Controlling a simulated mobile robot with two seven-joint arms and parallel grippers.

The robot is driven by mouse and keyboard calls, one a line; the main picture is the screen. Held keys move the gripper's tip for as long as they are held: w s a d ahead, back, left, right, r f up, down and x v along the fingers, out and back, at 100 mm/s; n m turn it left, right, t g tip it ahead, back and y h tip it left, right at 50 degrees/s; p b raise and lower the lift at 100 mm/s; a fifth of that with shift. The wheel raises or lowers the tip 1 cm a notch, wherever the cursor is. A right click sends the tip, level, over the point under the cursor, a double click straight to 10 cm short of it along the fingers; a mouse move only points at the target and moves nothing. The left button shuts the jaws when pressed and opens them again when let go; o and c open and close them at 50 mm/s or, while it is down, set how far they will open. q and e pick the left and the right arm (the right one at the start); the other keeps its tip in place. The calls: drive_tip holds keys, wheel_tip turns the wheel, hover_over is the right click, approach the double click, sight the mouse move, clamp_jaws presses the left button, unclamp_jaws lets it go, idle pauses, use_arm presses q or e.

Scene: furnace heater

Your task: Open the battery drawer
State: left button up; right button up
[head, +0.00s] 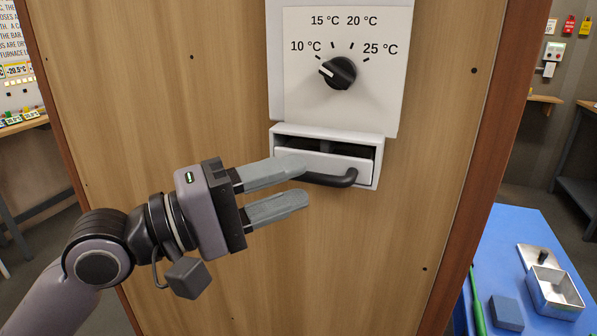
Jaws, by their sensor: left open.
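The battery drawer (350,163) is a white box front at the bottom of the white heater control panel (345,75). A dark gap shows above the drawer front, inside its housing. A black curved handle (345,179) sits on the drawer front. My left gripper (302,182) is open in front of the drawer. Its upper finger overlaps the left end of the handle in the picture; its lower finger is below the handle. I cannot tell whether it touches the handle. My right gripper is not in view.
The panel hangs on a wooden board (190,90) with reddish side edges.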

sight(322, 164)
use_arm(q)
drive_tip(key=shift+x, duration=1.1)
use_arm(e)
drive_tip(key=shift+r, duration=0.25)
use_arm(q)
clamp_jaws()
